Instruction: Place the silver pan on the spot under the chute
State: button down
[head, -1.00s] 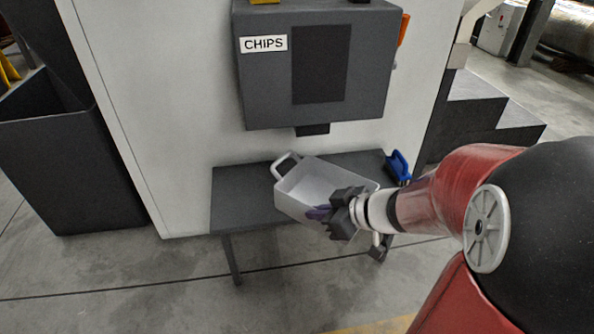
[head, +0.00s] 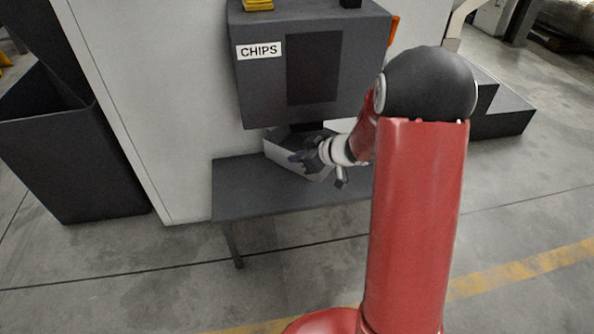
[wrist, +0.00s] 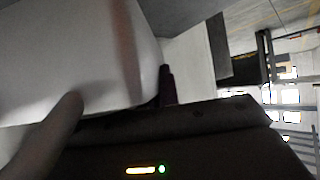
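The silver pan (head: 281,151), a pale rectangular pan, is over the back of the dark bench (head: 250,197), close under the short chute outlet (head: 308,127) of the grey CHIPS box. I cannot tell whether its bottom touches the bench. My gripper (head: 300,158) is at the pan's near wall, with a purple finger against it, and appears shut on that wall. In the wrist view the pan (wrist: 65,60) fills the upper left, with a dark purple fingertip at its edge. My arm and gripper hide the pan's right part.
The CHIPS box (head: 262,90) overhangs the bench from the white machine wall (head: 150,110). A dark bin (head: 70,165) stands at the left. Dark steps (head: 500,120) are at the right. The front and left of the bench top are clear.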

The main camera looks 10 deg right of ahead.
aim_at(297, 172)
jog(key=shift+w+f+b, duration=0.35)
jog(key=shift+w+f, duration=0.15)
jog(key=shift+f, duration=0.25)
notch_tip(297, 172, down, 5)
jog(key=shift+f+b, duration=0.15)
jog(key=shift+b, duration=0.8)
jog(key=shift+w+f, duration=0.15)
jog(key=shift+w, duration=0.05)
jog(key=c, duration=1.7)
grip_release()
jog(key=shift+f, duration=0.1)
